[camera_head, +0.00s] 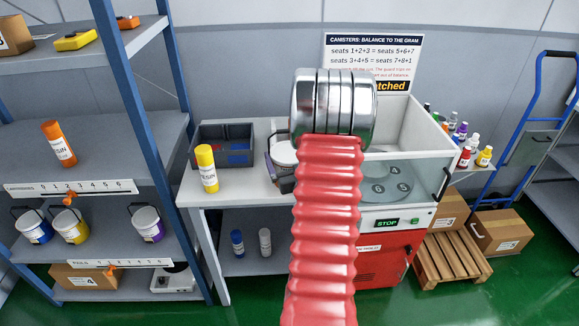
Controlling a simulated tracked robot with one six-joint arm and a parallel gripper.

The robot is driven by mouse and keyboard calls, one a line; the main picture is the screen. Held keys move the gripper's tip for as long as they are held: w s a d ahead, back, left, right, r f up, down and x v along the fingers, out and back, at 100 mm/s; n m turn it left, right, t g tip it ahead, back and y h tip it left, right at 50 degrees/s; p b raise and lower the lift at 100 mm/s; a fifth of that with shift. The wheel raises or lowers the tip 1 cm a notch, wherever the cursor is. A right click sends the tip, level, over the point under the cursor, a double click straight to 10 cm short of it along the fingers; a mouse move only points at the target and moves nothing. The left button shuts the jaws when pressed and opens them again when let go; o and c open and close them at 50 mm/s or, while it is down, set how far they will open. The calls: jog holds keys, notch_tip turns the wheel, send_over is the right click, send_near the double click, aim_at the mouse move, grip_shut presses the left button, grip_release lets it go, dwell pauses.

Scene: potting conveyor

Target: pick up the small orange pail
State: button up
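I cannot make out a pail with orange on it. White pails with coloured bands stand on the left rack's lower shelf: a blue one (33,226), a yellow one (69,226) and a purple one (147,223). Another white pail (283,154) stands on the bench, partly hidden behind my arm, so its band colour cannot be told. An orange canister (59,143) stands on the rack's middle shelf; it is not a pail. My red-sleeved arm with its silver joint rises through the middle of the view. My gripper's fingers do not show.
A yellow canister (207,168) and a dark grey bin (222,146) are on the bench. Right of my arm is a machine with a glass front (395,178) and STOP display. Cartons, a pallet (452,257) and a blue hand truck (524,135) stand at right. Green floor shows in front.

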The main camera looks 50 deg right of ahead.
jog(key=c, duration=1.2)
jog(key=shift+r, duration=0.1)
jog(key=shift+r, duration=0.1)
jog(key=shift+r, duration=4.95)
